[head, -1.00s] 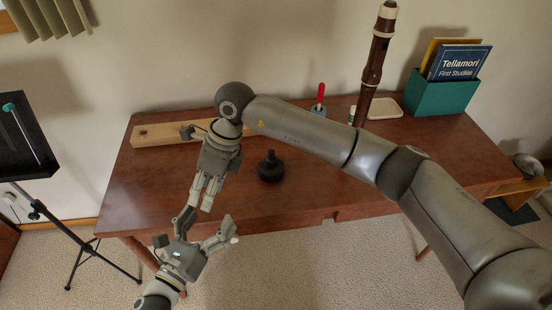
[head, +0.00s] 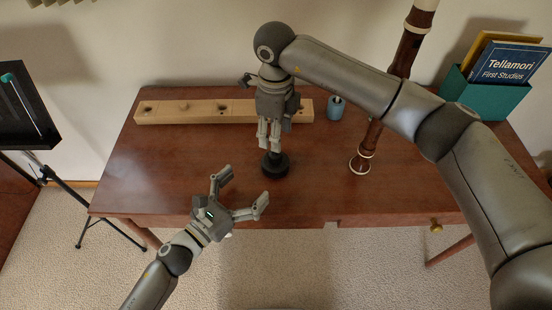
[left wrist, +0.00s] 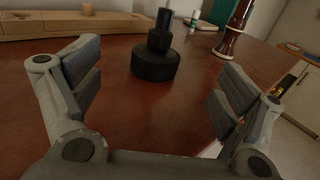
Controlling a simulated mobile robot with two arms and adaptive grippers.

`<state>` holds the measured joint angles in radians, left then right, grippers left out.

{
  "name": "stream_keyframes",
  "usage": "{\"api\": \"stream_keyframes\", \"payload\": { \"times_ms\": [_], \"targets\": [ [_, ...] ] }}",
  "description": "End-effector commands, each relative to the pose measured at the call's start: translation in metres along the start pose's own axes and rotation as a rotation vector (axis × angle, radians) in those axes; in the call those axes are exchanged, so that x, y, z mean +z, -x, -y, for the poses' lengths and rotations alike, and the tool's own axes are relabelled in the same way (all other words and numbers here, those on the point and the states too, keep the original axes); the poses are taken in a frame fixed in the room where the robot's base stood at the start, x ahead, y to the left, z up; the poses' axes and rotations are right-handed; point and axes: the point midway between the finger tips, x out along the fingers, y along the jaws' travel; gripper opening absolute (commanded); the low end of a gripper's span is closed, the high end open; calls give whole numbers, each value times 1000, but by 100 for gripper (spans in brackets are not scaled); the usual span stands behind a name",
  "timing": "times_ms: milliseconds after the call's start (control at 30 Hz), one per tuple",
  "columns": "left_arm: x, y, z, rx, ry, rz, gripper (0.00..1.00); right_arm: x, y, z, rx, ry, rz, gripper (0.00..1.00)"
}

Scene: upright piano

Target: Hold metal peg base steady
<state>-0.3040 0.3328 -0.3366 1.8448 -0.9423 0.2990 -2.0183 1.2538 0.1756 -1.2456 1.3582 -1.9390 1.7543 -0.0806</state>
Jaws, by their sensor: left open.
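The black stepped peg base (head: 276,165) stands upright on the brown desk (head: 170,165). It shows again in the left wrist view (left wrist: 156,64), ahead of and between my left fingers, untouched by them. My left gripper (head: 246,187) is open and empty over the desk's front edge, left of and nearer than the base; its spread fingers also show in the left wrist view (left wrist: 157,80). My right gripper (head: 269,143) points down over the base and covers its top in the head view. Its two fingers look close together; whether they grip anything cannot be told.
A long wooden block with holes (head: 200,112) lies along the back. A dark woodwind instrument (head: 366,145) stands upright to the right. A blue cup (head: 336,108) and a teal book box (head: 490,97) stand behind. A black music stand (head: 22,110) is at left.

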Motion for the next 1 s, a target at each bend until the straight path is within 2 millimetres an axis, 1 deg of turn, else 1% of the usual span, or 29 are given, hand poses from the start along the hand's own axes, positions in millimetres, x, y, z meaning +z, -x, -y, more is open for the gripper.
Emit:
{"api": "stream_keyframes", "payload": {
  "times_ms": [167, 300, 500, 600, 700, 800, 1000],
  "targets": [
    [1, -25, -1, -1, -2, 3, 92, 0, 0, 0, 1, 0, 1, 48],
    [1, -53, -1, 0, 0, 3, 92, 0, 0, 0, 1, 0, 1, 48],
    [1, -89, 0, 0, 0, 2, 92, 0, 0, 0, 1, 0, 1, 48],
    [0, -101, 0, 1, 1, 1, 92, 0, 0, 0, 1, 0, 1, 48],
    [0, -110, 0, 1, 1, 0, 92, 0, 0, 0, 1, 0, 1, 48],
    [0, -114, 0, 1, 1, 0, 92, 0, 0, 0, 1, 1, 1, 48],
    [0, -116, 0, 1, 1, -1, 92, 0, 0, 0, 1, 1, 1, 48]
  ]
}}
